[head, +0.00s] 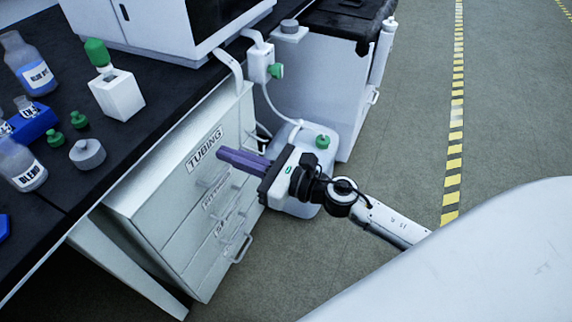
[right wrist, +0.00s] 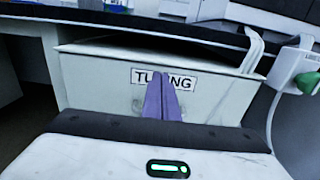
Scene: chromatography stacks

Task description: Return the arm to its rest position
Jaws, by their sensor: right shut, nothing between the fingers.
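My right gripper (head: 222,155) reaches in from the right in the head view, and its purple fingers point left toward the drawer cabinet (head: 165,235). The fingers are shut together with nothing between them. In the right wrist view the fingers (right wrist: 162,82) stand side by side in front of the drawer labelled TUBING (right wrist: 100,72), partly covering its label and handle. I cannot tell whether the fingertips touch the drawer front. The TUBING drawer (head: 195,165) appears pulled out, with a dark opening above its front in the wrist view. My left gripper is not in view.
A black bench top (head: 140,140) carries bottles, green caps and a white block (head: 118,95). A white container with a green cap (head: 297,205) stands on the floor behind my gripper, with a tube running to it. Open floor (head: 400,130) lies to the right, with yellow-striped tape.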

